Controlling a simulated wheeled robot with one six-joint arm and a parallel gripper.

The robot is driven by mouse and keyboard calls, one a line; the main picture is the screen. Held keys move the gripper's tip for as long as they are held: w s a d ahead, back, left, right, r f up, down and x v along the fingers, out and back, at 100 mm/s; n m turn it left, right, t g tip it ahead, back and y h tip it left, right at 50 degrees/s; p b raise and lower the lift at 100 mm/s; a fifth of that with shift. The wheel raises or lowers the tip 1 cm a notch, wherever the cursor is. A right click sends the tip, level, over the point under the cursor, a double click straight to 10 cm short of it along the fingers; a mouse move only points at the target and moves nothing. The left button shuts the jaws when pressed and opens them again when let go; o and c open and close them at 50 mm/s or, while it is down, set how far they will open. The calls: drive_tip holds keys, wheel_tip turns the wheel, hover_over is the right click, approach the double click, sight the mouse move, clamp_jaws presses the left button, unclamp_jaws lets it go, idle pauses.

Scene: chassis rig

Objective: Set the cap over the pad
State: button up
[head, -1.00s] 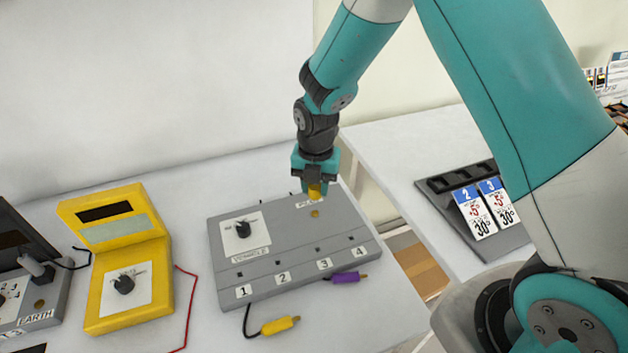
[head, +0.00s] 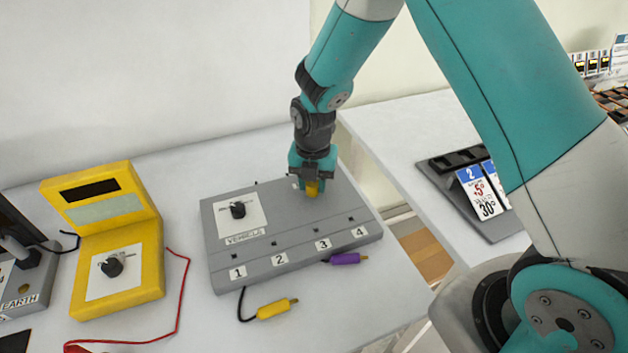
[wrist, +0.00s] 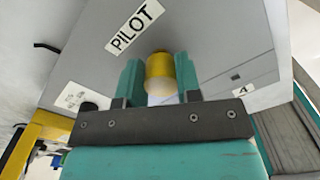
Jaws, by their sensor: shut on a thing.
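The cap is a small yellow cylinder (head: 313,189), held between my gripper's fingers (head: 312,180) over the back right of the grey vehicle box (head: 290,225). In the wrist view the yellow cap (wrist: 160,68) sits between the two teal fingers (wrist: 160,80), with the PILOT label (wrist: 134,27) beside it. The pad is not visible now; the cap and fingers cover the spot by that label. I cannot tell whether the cap touches the box top.
The box has a knob (head: 238,210) and sockets numbered 1 to 4. Purple (head: 346,259) and yellow (head: 277,308) plugs lie at its front. A yellow meter (head: 115,250) stands left. A card rack (head: 475,195) is on the right table.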

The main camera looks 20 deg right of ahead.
drive_tip(key=shift+f+b, duration=0.3)
drive_tip(key=shift+f, duration=0.15)
drive_tip(key=o, duration=1)
wheel_tip(320, 180, up, 18)
drive_tip(key=shift+f+b, duration=0.25)
drive_tip(key=shift+b, duration=0.5)
drive_tip(key=s+a+r+m+y, duration=0.1)
drive_tip(key=s+m, duration=0.6)
drive_tip(key=s, duration=0.1)
drive_tip(key=s+a+r+m+y, duration=0.1)
drive_tip(key=s+a+r+m, duration=0.1)
drive_tip(key=s+m, duration=0.6)
drive_tip(key=s+a+r+m+y, duration=0.1)
drive_tip(key=s+r+m+y, duration=0.1)
drive_tip(key=s+m, duration=0.5)
drive_tip(key=shift+s+a+r+m, duration=0.1)
drive_tip(key=shift+s+a+m, duration=0.05)
drive_tip(key=shift+s, duration=0.35)
drive_tip(key=shift+s+a+r+m, duration=0.1)
drive_tip(key=shift+s+a+m, duration=0.05)
drive_tip(key=shift+s, duration=0.35)
